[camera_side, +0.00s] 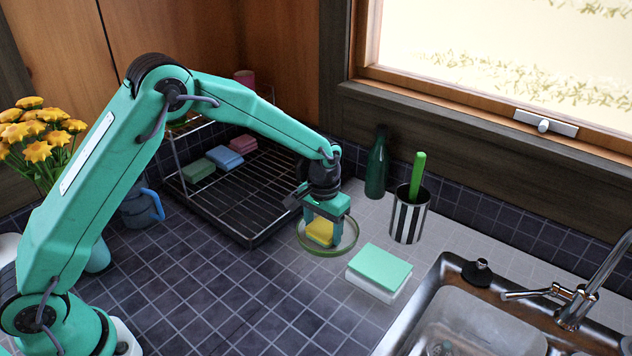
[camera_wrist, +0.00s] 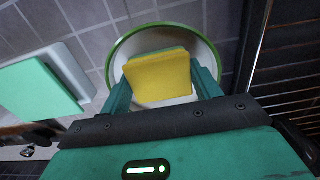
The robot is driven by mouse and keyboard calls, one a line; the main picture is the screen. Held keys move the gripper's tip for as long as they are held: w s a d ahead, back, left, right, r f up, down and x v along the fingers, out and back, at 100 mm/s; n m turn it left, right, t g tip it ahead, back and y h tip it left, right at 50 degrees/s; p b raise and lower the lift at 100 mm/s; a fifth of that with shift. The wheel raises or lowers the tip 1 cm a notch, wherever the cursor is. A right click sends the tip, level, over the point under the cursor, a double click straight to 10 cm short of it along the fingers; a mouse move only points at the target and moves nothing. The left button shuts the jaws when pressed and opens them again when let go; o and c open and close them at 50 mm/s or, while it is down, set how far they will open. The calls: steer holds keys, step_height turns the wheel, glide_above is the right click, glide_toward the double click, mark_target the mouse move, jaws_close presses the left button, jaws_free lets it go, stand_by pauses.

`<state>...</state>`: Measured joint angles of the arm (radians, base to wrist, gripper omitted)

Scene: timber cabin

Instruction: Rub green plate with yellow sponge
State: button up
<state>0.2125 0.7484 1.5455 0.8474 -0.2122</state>
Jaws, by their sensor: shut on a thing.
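The green plate (camera_side: 344,247) lies on the tiled counter in the side view, in front of the dish rack; it has a green rim and a pale middle. Its rim (camera_wrist: 207,46) also shows in the wrist view. The yellow sponge (camera_side: 319,231) is between the fingers of my gripper (camera_side: 325,222), over the plate's middle. In the wrist view the sponge (camera_wrist: 158,74) covers much of the plate. My gripper (camera_wrist: 163,92) is shut on it and points down. I cannot tell whether the sponge touches the plate.
The dish rack (camera_side: 262,212) holds several sponges at the back left. A green bottle (camera_side: 376,170) and a striped cup (camera_side: 409,222) stand behind and right. A mint-topped block (camera_side: 380,270) lies right of the plate, near the sink (camera_side: 470,318). Tiles at front left (camera_side: 235,305) are clear.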

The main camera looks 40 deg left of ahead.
steer(key=shift+w+f, duration=0.15)
steer(key=shift+w, duration=1.65)
steer(key=shift+s, duration=1.85)
steer(key=shift+r, duration=4.05)
steer(key=shift+d, duration=0.1)
